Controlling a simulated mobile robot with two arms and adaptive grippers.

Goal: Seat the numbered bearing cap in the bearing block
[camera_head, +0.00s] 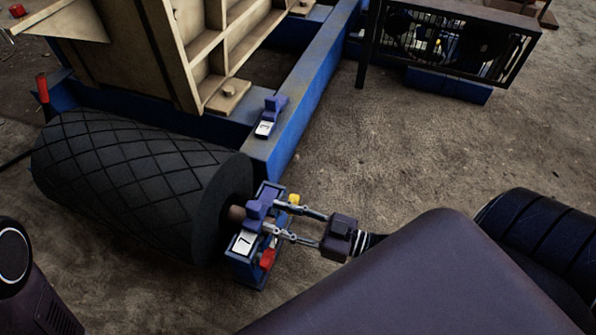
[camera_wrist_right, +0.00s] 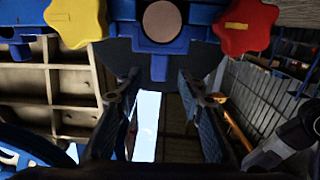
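A purple-blue bearing cap (camera_head: 259,208) with a white plate marked 7 sits over the shaft end at the blue bearing block (camera_head: 243,272). I cannot tell whether it is fully down. In the right wrist view the cap's handle (camera_wrist_right: 160,68) points down below the round shaft end (camera_wrist_right: 162,21). My right gripper (camera_head: 273,217) has its fingers on either side of the handle. The right wrist view shows gaps between the fingers (camera_wrist_right: 158,82) and the handle, so it looks open. A second cap (camera_head: 272,110) with a white number plate stands on the blue frame. My left gripper is out of view.
The black roller (camera_head: 140,180) lies left of the block. A yellow knob (camera_wrist_right: 76,20) and a red knob (camera_wrist_right: 247,26) flank the shaft end. The blue frame beam (camera_head: 315,75) runs behind. Open dirt ground (camera_head: 430,140) lies to the right.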

